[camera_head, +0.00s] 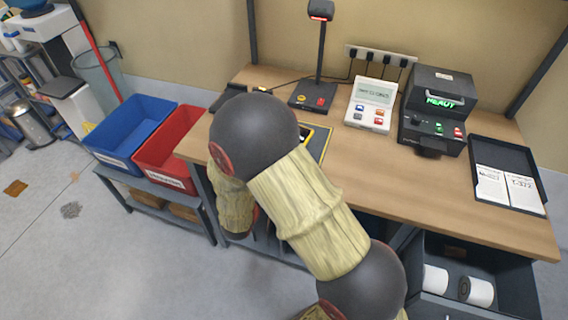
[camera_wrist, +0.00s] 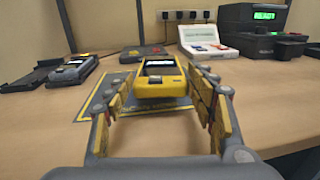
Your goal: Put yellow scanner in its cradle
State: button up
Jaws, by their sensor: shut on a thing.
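The yellow scanner (camera_wrist: 161,88), with a dark screen, lies at the middle of the wrist view, over a dark mat with a yellow border (camera_wrist: 97,108). My gripper (camera_wrist: 158,82) is shut on it, one finger along each side. In the head view, my arm hides the gripper and most of the scanner area; the mat's edge (camera_head: 326,146) shows beside my arm. A low black tray-like holder (camera_wrist: 30,75) and a grey device with a screen (camera_wrist: 73,70) sit to the left in the wrist view. I cannot tell which thing is the cradle.
A stand with a red-lit head (camera_head: 320,12), a white keypad terminal (camera_head: 371,103), a black printer with green display (camera_head: 437,105) and a black tray with cards (camera_head: 507,172) line the bench (camera_head: 420,185). Blue (camera_head: 131,130) and red bins (camera_head: 170,148) stand left. Bare wood lies right of the mat.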

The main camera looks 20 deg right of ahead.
jog(key=shift+w+f, duration=0.2)
jog(key=shift+f, duration=0.05)
jog(key=shift+w+d+f+b, duration=0.1)
jog(key=shift+w+f+b, duration=0.1)
jog(key=shift+f+b, duration=0.95)
jog(key=shift+f, duration=0.45)
jog(key=o, duration=1.4)
jog(key=shift+f, duration=0.1)
jog(key=shift+f, duration=0.1)
